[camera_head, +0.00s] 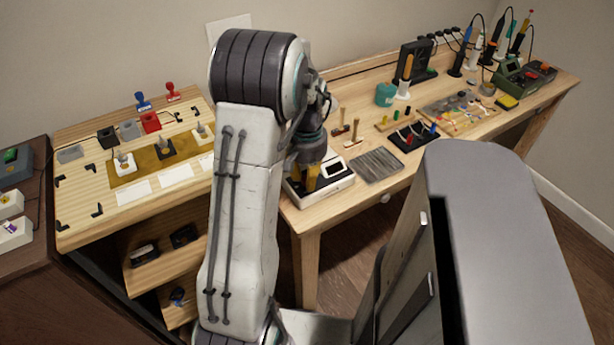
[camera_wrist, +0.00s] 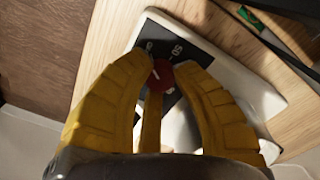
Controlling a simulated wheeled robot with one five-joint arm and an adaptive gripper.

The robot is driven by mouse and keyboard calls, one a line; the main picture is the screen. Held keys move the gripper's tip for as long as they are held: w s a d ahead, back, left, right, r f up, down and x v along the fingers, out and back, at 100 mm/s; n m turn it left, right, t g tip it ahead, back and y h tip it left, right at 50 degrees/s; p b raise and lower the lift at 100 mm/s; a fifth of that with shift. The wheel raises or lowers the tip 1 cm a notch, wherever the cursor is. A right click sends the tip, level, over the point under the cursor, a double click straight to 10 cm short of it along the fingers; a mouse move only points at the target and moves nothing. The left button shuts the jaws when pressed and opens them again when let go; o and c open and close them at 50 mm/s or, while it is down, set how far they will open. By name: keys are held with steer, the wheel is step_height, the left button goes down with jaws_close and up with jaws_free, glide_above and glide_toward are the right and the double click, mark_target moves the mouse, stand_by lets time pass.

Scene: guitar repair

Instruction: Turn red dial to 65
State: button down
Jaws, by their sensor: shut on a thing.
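The red dial (camera_wrist: 158,78) shows in the wrist view, with a short white mark on its top. It sits on a dark scale panel of a white device (camera_wrist: 235,82). The number 50 (camera_wrist: 177,48) is readable above the dial; other scale numbers are partly covered or too small to read. My gripper (camera_wrist: 163,70) has its yellow fingers closed around the dial from both sides. In the head view, my gripper (camera_head: 318,174) reaches down onto the device (camera_head: 338,182) at the table's near left corner, and the dial is hidden there.
A grey ribbed mat (camera_head: 376,165) lies right of the device, with a black tray (camera_head: 412,137) of coloured parts beyond it. Small brown-handled tools (camera_head: 354,133) lie behind the device. A separate bench (camera_head: 80,215) with stamps and pads stands at left.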

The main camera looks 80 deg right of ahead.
steer(key=shift+f+m, duration=0.1)
steer(key=shift+m, duration=0.2)
steer(key=m, duration=0.4)
steer(key=shift+m, duration=0.4)
steer(key=m, duration=1.2)
steer(key=shift+a+m, duration=0.1)
steer(key=shift+m, duration=0.2)
steer(key=m, duration=0.5)
steer(key=shift+m, duration=0.3)
steer(key=c, duration=1.2)
jaws_free()
steer(key=shift+c, duration=0.2)
